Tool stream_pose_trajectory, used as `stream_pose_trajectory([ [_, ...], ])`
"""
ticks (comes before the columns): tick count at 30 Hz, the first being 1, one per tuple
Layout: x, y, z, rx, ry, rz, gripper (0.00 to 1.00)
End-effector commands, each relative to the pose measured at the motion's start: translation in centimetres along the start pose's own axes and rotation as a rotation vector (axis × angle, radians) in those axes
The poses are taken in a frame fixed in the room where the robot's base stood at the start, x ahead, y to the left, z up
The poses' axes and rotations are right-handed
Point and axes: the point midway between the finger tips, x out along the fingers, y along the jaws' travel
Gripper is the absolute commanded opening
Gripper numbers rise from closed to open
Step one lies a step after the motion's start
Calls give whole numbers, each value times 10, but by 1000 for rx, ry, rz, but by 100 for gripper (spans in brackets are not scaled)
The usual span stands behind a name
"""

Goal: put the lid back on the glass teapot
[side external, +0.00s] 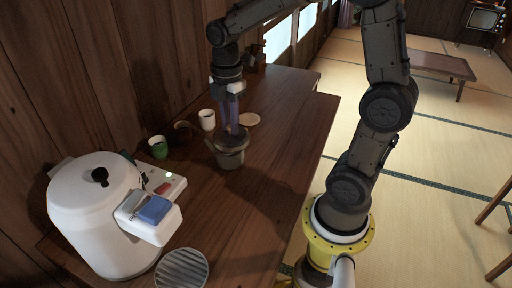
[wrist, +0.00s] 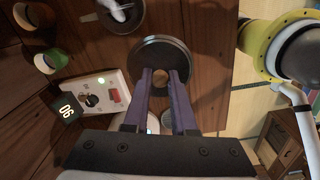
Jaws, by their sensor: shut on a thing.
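The teapot (side external: 229,158) stands on the wooden counter in the side view, looking greyish and dim. My gripper (side external: 232,124) is directly above it, pointing down, with purple fingers shut on the lid (side external: 233,137). In the wrist view the lid (wrist: 160,43) is a dark round disc with a lighter rim, between the fingertips of my gripper (wrist: 165,76). The lid looks roughly level and at the teapot's mouth. I cannot tell whether it touches the rim. The teapot is largely hidden behind the lid in the wrist view.
A white kettle (side external: 92,215) and slatted round trivet (side external: 181,270) are nearer. Counter right of the teapot is clear.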

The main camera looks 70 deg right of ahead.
Motion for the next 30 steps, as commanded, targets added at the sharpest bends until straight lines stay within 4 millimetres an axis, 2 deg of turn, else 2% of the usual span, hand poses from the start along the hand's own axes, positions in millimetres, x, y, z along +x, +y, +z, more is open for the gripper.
stream_pose_trajectory([
  [1,1,20,8,42,0,-3,0],
  [3,3,42,19,92,-1,-4,0],
  [6,10,68,37,151,-1,-4,0],
  [10,23,87,57,201,-1,-2,0],
  [16,37,86,70,233,-1,-1,0],
  [23,51,86,70,233,-1,-2,0],
  [30,73,85,70,233,-1,-3,0],
])
